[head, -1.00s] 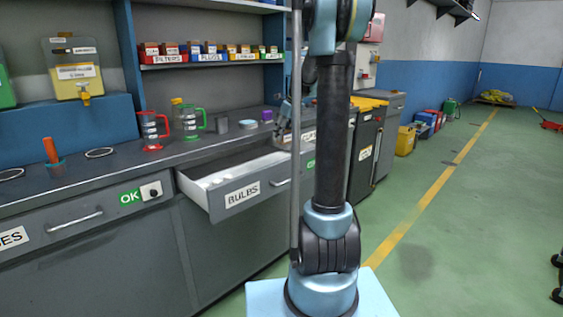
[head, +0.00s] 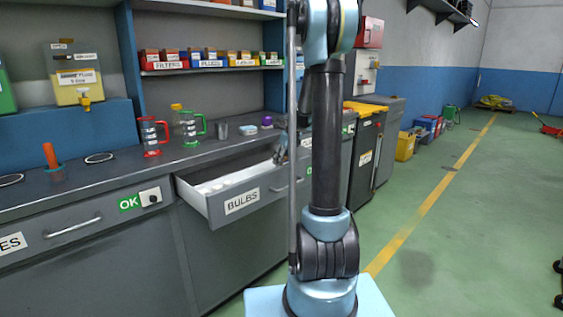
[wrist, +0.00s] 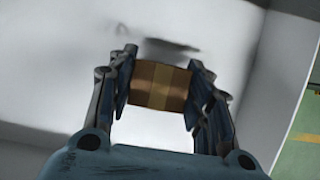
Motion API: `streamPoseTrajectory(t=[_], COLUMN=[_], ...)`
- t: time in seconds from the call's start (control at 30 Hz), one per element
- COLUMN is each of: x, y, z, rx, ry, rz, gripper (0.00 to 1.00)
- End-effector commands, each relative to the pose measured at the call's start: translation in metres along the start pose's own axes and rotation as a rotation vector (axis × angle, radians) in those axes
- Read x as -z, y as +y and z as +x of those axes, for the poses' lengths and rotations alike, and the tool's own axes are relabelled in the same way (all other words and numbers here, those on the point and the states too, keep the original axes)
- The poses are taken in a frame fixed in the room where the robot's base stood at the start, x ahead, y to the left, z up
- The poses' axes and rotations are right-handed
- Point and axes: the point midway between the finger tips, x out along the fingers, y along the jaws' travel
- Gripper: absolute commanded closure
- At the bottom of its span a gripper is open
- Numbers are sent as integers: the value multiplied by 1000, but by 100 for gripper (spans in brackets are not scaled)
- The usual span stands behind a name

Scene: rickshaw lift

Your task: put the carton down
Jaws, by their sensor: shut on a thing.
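The carton (wrist: 160,86) is a small brown box with a paler tape band across its middle. It sits between the two fingers of my gripper (head: 280,153) in the wrist view, and the gripper is shut on it. Under and around it is the white inside of the open drawer (head: 242,201) labelled BULBS. A dark shadow lies on the white surface just beyond the carton. I cannot tell whether the carton touches the drawer floor. In the head view the gripper is at the drawer's back right, partly behind my arm, and the carton is hidden.
The drawer holds a few pale items at its left. On the worktop (head: 110,175) stand a red jug (head: 152,137), a green-handled jug (head: 189,128), a grey cup (head: 222,131) and a purple object (head: 266,122). Green floor is open to the right.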

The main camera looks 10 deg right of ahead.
Motion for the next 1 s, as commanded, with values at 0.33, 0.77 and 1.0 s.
streamPoseTrajectory(t=[0.33, 0.77, 1.0], x=[0, 0, 0], y=[0, 0, 0], z=[0, -6, -42], rx=[0, 0, 1], ry=[0, 0, 0], rz=[0, 1, 1], gripper=[34, 34, 34])
